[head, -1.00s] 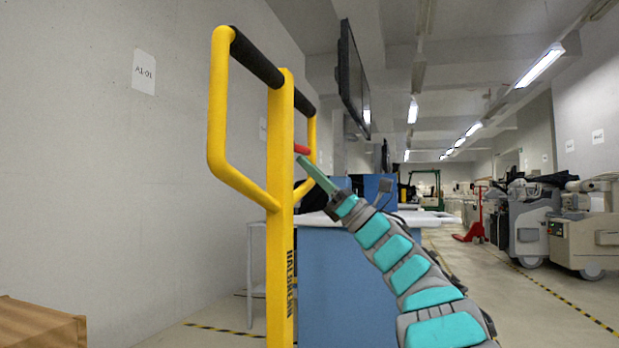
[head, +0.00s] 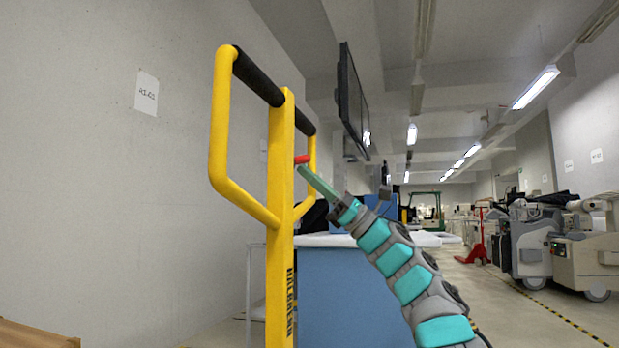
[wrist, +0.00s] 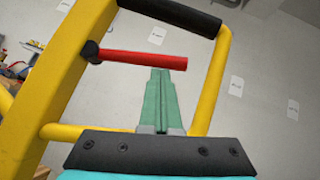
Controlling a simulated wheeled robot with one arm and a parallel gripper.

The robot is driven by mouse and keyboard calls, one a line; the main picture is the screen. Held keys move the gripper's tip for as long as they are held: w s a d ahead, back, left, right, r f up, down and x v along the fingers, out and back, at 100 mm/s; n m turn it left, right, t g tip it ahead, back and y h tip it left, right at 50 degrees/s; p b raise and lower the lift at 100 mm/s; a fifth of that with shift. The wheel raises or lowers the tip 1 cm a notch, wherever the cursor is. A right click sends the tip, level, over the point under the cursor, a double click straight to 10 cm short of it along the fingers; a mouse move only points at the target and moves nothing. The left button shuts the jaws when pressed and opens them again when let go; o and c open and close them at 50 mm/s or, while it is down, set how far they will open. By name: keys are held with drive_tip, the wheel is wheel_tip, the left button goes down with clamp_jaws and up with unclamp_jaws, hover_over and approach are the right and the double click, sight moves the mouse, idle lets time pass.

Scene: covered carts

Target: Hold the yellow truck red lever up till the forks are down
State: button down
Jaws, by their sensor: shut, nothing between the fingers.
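The yellow truck handle (head: 280,200) stands upright at the centre-left of the head view, a yellow loop with black grips. Its red lever (head: 302,159) sticks out to the right of the yellow post. In the wrist view the red lever (wrist: 140,60) runs from a black pivot on the post towards the right. My gripper (head: 303,170) is shut and empty, with its green fingertips just below the lever's outer end. The wrist view also shows my gripper (wrist: 159,72) with its tips close under the lever. I cannot tell if they touch. The forks are out of view.
A blue cabinet (head: 345,295) with a pale top stands behind the handle. A wooden box (head: 35,335) is at the lower left. Grey machines and a red pallet truck (head: 477,240) stand at the right. The floor aisle at the right is clear.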

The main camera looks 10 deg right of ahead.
drive_tip(key=n+g+p, duration=0.1)
drive_tip(key=r+n+g+p, duration=0.1)
drive_tip(key=p, duration=0.1)
drive_tip(key=shift+s+r+n+g, duration=0.1)
drive_tip(key=shift+r+n+g, duration=0.2)
drive_tip(key=shift+g, duration=0.1)
drive_tip(key=shift+n+p, duration=0.3)
drive_tip(key=shift+p, duration=0.05)
drive_tip(key=shift+d+f, duration=0.1)
drive_tip(key=shift+f, duration=0.1)
drive_tip(key=b+v, duration=0.5)
drive_tip(key=v, duration=0.5)
drive_tip(key=shift+f, duration=0.15)
